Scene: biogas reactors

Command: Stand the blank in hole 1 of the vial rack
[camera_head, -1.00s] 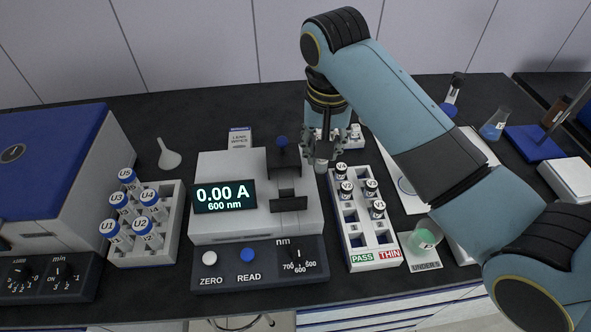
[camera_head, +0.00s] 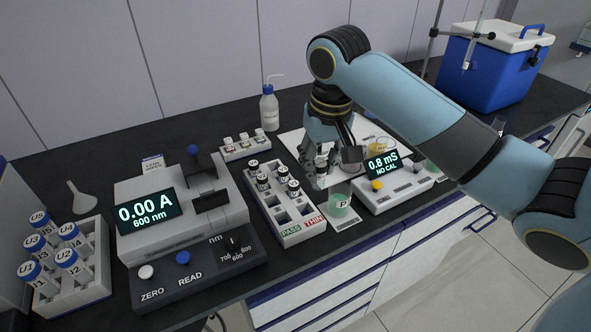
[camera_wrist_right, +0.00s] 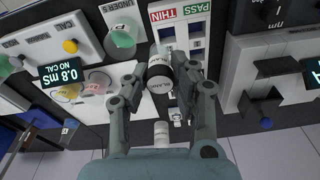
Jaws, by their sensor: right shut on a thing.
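In the head view my right gripper (camera_head: 320,166) is to the right of the white vial rack (camera_head: 287,240), above the bench. I cannot read any hole number. My left gripper is out of view.
A photometer (camera_head: 160,235) stands left of the rack, and a small white holder (camera_head: 246,149) with labelled vials behind it. A green-liquid beaker (camera_head: 339,205) and a conductivity meter (camera_head: 392,187) stand close on the right. A wash bottle (camera_head: 269,110) stands at the back.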

